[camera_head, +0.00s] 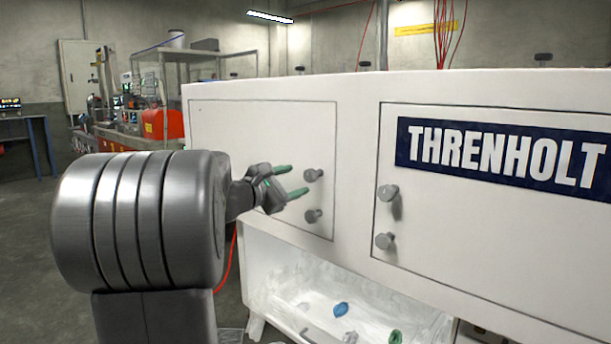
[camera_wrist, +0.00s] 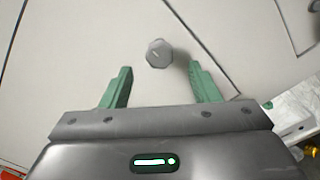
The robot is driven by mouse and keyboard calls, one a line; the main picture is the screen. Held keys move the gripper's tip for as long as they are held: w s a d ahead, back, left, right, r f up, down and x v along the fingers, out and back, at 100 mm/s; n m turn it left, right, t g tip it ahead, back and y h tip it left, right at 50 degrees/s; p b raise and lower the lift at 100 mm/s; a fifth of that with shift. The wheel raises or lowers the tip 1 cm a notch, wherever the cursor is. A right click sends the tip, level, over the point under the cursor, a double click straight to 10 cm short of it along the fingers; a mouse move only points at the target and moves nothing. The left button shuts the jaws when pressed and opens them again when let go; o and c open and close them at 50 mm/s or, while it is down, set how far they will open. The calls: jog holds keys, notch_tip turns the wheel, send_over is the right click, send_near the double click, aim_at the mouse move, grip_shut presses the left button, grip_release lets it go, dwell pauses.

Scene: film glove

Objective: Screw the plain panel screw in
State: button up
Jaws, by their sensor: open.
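The plain white panel (camera_head: 250,140) is the left door of the white cabinet, with no lettering. Two grey knob-headed screws stand out near its right edge, an upper one (camera_head: 313,175) and a lower one (camera_head: 312,215). My gripper (camera_head: 299,180) is open and empty, its green fingers reaching toward the upper screw. In the wrist view one grey screw head (camera_wrist: 159,53) shows just ahead of my gripper (camera_wrist: 160,72), roughly midway between the fingertips and apart from them. That it is the upper screw is likely but not certain. The threads are hidden.
The right panel (camera_head: 480,230) bears a dark THRENHOLT sign (camera_head: 505,160) and two similar screws (camera_head: 388,193) on its left edge. Below is an open white bay (camera_head: 290,270) with several small items, including a blue one (camera_head: 341,309). A red cable hangs beside my arm.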

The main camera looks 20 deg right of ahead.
aim_at(308, 176)
jog(key=v, duration=0.7)
jog(key=shift+p, duration=0.45)
jog(key=shift+d, duration=0.1)
jog(key=b+x, duration=0.2)
jog(key=x, duration=1.2)
